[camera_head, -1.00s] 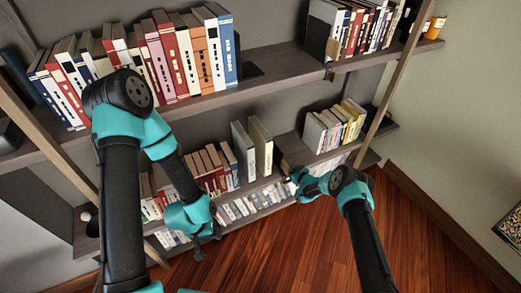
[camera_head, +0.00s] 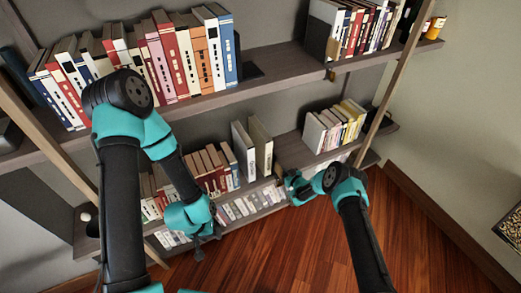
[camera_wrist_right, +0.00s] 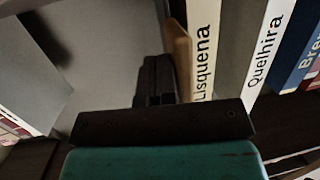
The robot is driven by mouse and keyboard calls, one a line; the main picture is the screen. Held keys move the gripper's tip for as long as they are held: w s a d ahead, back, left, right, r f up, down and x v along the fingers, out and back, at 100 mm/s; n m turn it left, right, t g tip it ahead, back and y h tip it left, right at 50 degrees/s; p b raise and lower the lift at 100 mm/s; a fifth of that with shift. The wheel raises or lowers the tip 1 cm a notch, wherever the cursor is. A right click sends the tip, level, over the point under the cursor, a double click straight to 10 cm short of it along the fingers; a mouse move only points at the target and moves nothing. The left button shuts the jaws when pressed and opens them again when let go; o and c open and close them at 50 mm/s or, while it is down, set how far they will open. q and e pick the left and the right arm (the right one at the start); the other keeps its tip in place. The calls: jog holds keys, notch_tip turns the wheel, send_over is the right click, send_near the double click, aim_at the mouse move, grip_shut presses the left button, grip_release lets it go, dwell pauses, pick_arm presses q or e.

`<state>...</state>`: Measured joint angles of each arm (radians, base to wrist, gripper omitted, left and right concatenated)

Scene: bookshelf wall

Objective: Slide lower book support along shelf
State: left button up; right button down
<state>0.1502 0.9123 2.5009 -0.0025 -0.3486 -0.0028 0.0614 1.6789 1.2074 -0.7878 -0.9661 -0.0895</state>
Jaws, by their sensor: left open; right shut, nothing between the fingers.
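The lower book support shows in the right wrist view as a tan wooden upright (camera_wrist_right: 181,50), standing beside the spine of a white book (camera_wrist_right: 203,45) lettered "Lisquena". My right gripper (camera_wrist_right: 156,75) is shut and empty, just left of this wooden piece; whether they touch is unclear. In the head view my right gripper (camera_head: 289,177) is at the front of the lower shelf (camera_head: 290,150), left of its right-hand books (camera_head: 335,127). I cannot make out the support there. My left gripper (camera_head: 203,247) is open, low in front of the left shelves.
Two light books (camera_head: 251,147) stand left of my right gripper on the lower shelf, with bare shelf between them and the right-hand books. Packed books (camera_head: 190,55) fill the upper shelf's left part. A wooden shelf post (camera_head: 395,75) stands at the right.

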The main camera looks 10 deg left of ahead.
jog(key=shift+s+a, duration=0.1)
jog(key=s+a, duration=0.3)
jog(key=a, duration=0.3)
jog(key=shift+s, duration=0.35)
dwell(0.9)
dwell(0.3)
jog(key=shift+s+a, duration=1.5)
jog(key=shift+a, duration=0.75)
jog(key=w+d, duration=0.1)
jog(key=d, duration=0.1)
jog(key=w+d, duration=0.1)
jog(key=shift+w+d, duration=0.2)
jog(key=shift+d, duration=0.15)
jog(key=v, duration=1.7)
jog(key=shift+s+d+r, duration=0.15)
